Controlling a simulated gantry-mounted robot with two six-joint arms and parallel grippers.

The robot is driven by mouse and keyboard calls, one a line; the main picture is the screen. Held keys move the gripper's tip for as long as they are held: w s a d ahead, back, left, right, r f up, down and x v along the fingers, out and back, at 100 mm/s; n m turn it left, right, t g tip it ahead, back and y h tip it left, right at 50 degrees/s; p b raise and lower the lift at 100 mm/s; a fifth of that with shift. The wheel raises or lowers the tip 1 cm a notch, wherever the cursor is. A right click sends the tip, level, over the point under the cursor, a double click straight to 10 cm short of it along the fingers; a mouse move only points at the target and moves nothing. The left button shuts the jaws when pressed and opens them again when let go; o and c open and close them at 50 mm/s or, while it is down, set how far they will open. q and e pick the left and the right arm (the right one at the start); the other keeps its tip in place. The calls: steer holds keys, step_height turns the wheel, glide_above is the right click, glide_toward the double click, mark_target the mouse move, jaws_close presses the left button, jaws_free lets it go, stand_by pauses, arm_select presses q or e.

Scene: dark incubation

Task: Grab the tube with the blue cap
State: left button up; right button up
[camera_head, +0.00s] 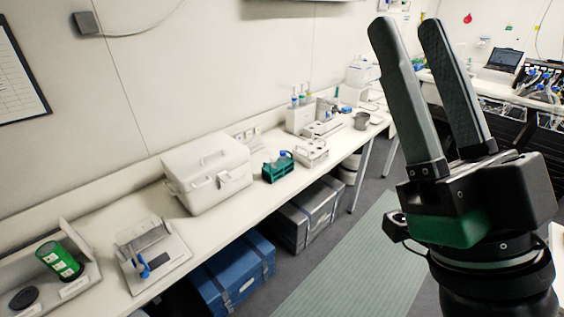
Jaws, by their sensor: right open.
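A small blue-capped tube (283,154) appears to stand in a green rack (279,172) on the long white bench; it is small and hard to make out. Another blue item (141,266) sits on a white holder (152,254) nearer on the bench; I cannot tell if it is a capped tube. My right gripper (405,24) is raised at the right of the view, fingers pointing up, open and empty. It is apart from the bench and the rack. My left gripper is not in view.
A white cooler box (206,172) stands left of the rack. A green cylinder (59,261) lies at the near left. A white rack (311,153) and instruments stand farther along. Blue (231,275) and grey (303,213) chests sit under the bench. Floor by the green mat (345,262) is clear.

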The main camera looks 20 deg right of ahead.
steer(key=shift+o, duration=0.2)
steer(key=o, duration=0.4)
